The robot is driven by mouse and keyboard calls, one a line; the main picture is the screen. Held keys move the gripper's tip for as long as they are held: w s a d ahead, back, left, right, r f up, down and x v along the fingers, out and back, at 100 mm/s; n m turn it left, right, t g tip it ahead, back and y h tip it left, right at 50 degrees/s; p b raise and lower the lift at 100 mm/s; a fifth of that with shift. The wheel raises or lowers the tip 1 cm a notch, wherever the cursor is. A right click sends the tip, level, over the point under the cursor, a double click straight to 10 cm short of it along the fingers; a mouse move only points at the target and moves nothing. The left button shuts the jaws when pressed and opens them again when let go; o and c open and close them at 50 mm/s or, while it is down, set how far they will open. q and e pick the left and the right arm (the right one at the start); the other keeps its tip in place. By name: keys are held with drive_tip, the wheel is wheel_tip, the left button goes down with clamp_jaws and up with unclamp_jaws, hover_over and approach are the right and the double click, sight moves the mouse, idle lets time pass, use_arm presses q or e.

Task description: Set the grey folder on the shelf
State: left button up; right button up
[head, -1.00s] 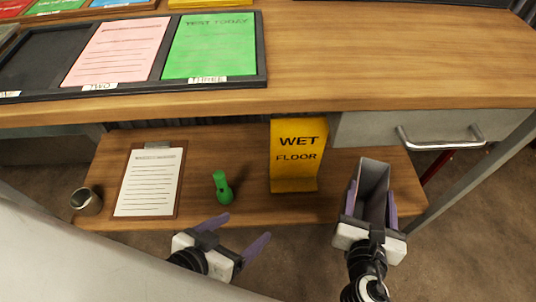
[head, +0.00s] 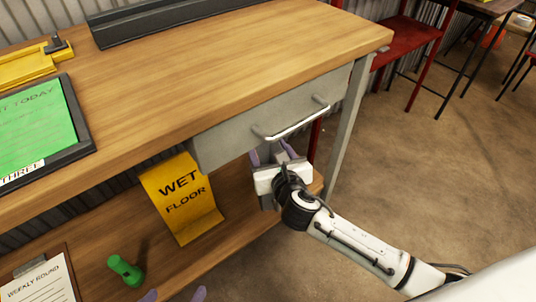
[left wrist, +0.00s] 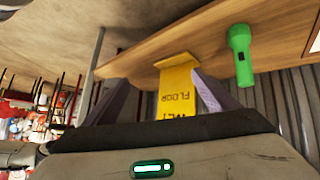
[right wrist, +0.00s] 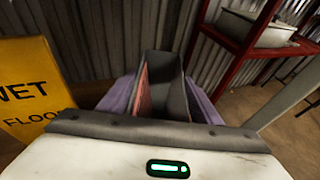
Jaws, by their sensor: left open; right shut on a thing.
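The grey folder (right wrist: 177,82) is an upright, open-topped file holder seen between my right fingers in the right wrist view. My right gripper (head: 272,157) is shut on it, below the drawer and at the right end of the lower wooden shelf (head: 235,243). In the head view the gripper and drawer hide most of the folder; I cannot tell whether it touches the shelf. My left gripper (left wrist: 166,97) is open and empty, in front of the shelf; only its fingertips (head: 174,296) show at the head view's bottom edge.
A yellow wet floor sign (head: 182,200) stands on the shelf left of the folder. A green torch (head: 125,269) and a clipboard (head: 42,284) are further left. The drawer (head: 270,120) with its handle overhangs the right gripper; a grey table leg (head: 348,130) is at right.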

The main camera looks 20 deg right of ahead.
sight(268, 152)
drive_tip(key=w+d+b, duration=0.1)
drive_tip(key=w+d, duration=0.1)
drive_tip(key=w, duration=0.3)
drive_tip(key=f+b, duration=0.1)
drive_tip(key=f, duration=0.1)
drive_tip(key=f+b, duration=0.4)
drive_tip(key=f, duration=0.1)
drive_tip(key=shift+w+f, duration=0.1)
drive_tip(key=shift+w, duration=0.15)
drive_tip(key=o, duration=1.6)
use_arm(q)
drive_tip(key=d, duration=0.1)
drive_tip(key=d+h, duration=0.1)
drive_tip(key=w+d+f+m+g, duration=0.1)
drive_tip(key=shift+d+h, duration=0.3)
drive_tip(key=shift+d, duration=0.05)
drive_tip(key=shift+r, duration=0.1)
